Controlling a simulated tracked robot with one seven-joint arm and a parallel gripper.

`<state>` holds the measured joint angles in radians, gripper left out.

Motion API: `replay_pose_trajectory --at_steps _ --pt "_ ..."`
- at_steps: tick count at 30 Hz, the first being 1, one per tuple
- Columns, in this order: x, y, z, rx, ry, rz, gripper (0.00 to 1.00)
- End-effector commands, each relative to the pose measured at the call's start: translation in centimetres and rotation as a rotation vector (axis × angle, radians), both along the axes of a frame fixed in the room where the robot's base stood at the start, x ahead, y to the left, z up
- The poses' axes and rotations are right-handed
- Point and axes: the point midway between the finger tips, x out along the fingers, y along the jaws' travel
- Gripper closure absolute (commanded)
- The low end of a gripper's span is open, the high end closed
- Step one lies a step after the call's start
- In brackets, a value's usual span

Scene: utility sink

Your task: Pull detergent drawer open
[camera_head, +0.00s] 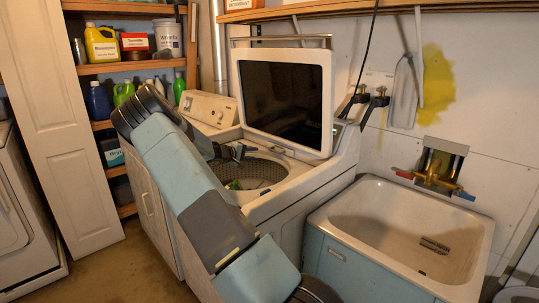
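The white top-loading washer (318,180) stands in the middle with its lid (327,100) raised. Its drum opening (262,171) shows, with something green low inside. I cannot make out a detergent drawer; my arm covers the washer's left side and part of its front. My blue and grey arm crosses from the bottom centre up to the left and bends back. My gripper (238,153), dark and small, is over the rear left edge of the drum opening. Its fingers are too small to tell whether they are open or shut, and I see nothing held.
A utility sink (335,226) with a brass tap (437,176) stands at the right. Shelves with bottles, including a yellow jug (101,45), are at the back left beside a white folding door (58,125). Another white appliance (20,225) is at the left edge. Brown floor shows between.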

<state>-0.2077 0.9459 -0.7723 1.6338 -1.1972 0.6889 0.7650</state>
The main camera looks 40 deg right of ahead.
Motion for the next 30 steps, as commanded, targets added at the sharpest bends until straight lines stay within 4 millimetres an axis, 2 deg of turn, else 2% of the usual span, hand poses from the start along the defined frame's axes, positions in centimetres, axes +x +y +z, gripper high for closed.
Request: replay_pose_trajectory --at_steps 4,11,30 --pt "1.2 -0.4 -0.9 -0.048 0.024 0.029 0.62" --pt "1.7 -1.4 -1.3 -0.064 0.031 0.038 0.62" --pt "2.4 -11.6 -3.5 -0.063 0.030 0.036 0.62"
